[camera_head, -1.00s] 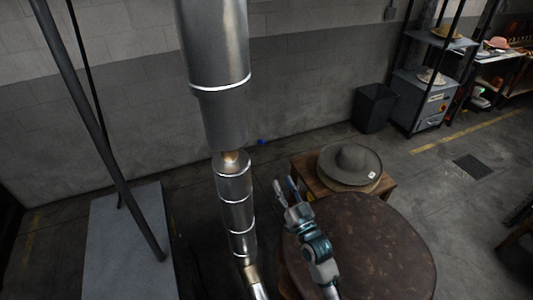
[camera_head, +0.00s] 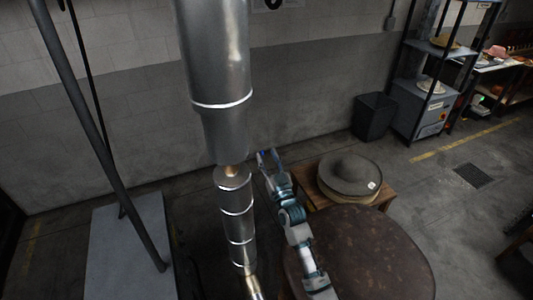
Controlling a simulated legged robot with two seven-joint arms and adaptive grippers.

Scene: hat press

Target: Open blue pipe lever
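My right gripper (camera_head: 267,156) is beside the metal pipe (camera_head: 234,205), just to its right. Its two fingertips look apart, so it appears open. A small blue spot shows at the fingertips. It may be the blue lever, but I cannot tell it from the gripper's own blue parts, nor whether they touch. The pipe is silver and segmented, and a wider metal cylinder (camera_head: 215,75) hangs above it. My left gripper is not in view.
A dark bin (camera_head: 373,116) and shelves stand at the back right. A dark pole and grey slab (camera_head: 110,265) are at left.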

